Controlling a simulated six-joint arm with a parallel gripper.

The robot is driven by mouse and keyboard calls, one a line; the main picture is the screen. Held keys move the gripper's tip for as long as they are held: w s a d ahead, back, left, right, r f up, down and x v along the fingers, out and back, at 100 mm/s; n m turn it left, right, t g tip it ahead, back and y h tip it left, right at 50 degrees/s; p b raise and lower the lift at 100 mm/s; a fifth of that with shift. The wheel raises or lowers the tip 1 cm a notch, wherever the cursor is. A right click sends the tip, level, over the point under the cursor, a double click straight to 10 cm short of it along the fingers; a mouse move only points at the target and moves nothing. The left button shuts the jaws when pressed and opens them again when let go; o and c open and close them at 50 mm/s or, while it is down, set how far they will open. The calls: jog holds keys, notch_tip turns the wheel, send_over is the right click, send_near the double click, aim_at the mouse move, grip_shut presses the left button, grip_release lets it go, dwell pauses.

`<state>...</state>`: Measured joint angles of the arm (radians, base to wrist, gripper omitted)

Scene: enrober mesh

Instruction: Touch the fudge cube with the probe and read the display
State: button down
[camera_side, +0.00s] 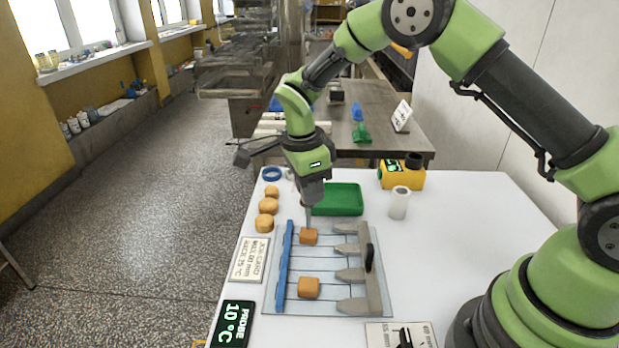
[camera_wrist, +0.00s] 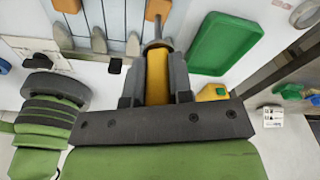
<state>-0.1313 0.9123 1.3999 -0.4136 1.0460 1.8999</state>
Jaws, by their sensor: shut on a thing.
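My gripper (camera_side: 311,200) is shut on the yellow handle of a probe (camera_wrist: 157,75), also visible in the wrist view. The thin metal probe shaft (camera_side: 308,218) points down at the far fudge cube (camera_side: 309,237), an orange-brown block on the wire mesh. Its tip meets the cube's top in the side view; I cannot tell whether it touches. In the wrist view the shaft overlaps that cube (camera_wrist: 158,9). A second cube (camera_side: 308,288) sits nearer on the mesh; it shows at top left in the wrist view (camera_wrist: 67,5). The display (camera_side: 232,325) reads "PROBE 10 °C".
A blue bar (camera_side: 285,265) edges the mesh at left, with grey pointed fingers (camera_side: 352,275) at right. A green tray (camera_side: 345,199), white roll (camera_side: 399,203) and yellow device (camera_side: 402,176) stand behind. Several round tan pieces (camera_side: 268,206) and a job card (camera_side: 250,259) lie left.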

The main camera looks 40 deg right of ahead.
jog(key=shift+f, duration=0.5)
dwell(0.8)
jog(key=shift+r, duration=0.1)
dwell(1.5)
jog(key=shift+r, duration=3.95)
